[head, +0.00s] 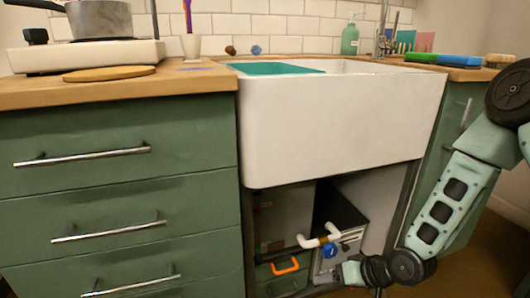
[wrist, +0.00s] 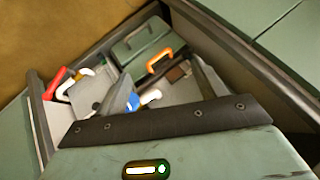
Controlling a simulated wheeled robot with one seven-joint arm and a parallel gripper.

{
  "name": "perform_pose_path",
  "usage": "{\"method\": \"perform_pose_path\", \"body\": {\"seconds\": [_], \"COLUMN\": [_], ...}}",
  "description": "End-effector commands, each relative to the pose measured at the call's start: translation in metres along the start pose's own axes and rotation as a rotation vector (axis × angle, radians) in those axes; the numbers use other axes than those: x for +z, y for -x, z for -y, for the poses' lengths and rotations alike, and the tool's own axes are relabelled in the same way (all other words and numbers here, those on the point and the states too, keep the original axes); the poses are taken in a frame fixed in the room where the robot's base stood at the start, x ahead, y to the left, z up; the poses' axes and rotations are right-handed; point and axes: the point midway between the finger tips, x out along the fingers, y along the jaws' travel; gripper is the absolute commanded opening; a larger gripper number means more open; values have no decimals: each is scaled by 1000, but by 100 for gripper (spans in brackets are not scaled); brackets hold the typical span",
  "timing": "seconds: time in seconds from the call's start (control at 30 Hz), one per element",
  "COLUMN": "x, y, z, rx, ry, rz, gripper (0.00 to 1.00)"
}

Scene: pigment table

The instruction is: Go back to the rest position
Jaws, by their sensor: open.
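My arm comes in from the right in the head view and reaches down to the open space under the sink. My gripper (head: 343,274) is low at that opening, beside a grey box with a dark top (head: 345,212) and a blue knob (head: 329,251). In the wrist view my gripper (wrist: 115,75) is open, its fingers spread apart, and I see nothing held between them. The blue knob (wrist: 133,101) shows beyond the dark bar of my gripper. The gripper's fingertips are small and partly unclear in the head view.
A white pipe (head: 318,241) and a green toolbox with an orange handle (head: 286,266) are under the white sink (head: 340,120). Green drawers (head: 120,215) stand left, a green cabinet (head: 457,115) right. A red-handled item (wrist: 57,82) shows in the wrist view.

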Motion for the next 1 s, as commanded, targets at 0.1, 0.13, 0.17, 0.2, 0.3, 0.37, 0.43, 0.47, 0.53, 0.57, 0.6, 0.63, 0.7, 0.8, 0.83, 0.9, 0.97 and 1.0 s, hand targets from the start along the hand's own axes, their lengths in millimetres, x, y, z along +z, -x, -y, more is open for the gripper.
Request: {"method": "perform_pose_path", "body": {"seconds": [0.1,0.13,0.17,0.2,0.3,0.37,0.43,0.47,0.53,0.57,0.6,0.63,0.7,0.8,0.83,0.9,0.97,1.0], "x": [-4,-3,-2,0,7,13,22,27,38,43,50,54,65,80,84,95,104,98], "y": [26,33,41,52,81,100,123,133,155,163,174,182,198,220,226,240,252,262], "z": [32,39,46,57,83,99,118,125,142,147,155,160,170,183,186,194,200,205], "rx": [83,103,124,149,208,239,269,280,300,306,312,316,322,325,325,323,320,320], "ry": [126,152,178,209,280,319,357,371,401,411,422,431,448,470,476,490,501,496], "rz": [110,137,164,198,278,324,374,395,439,456,477,492,523,563,574,599,621,627], "gripper": [70,70,70,70,70,70,70,70,70,70,70,70,70,70,70,70,70,70]}}
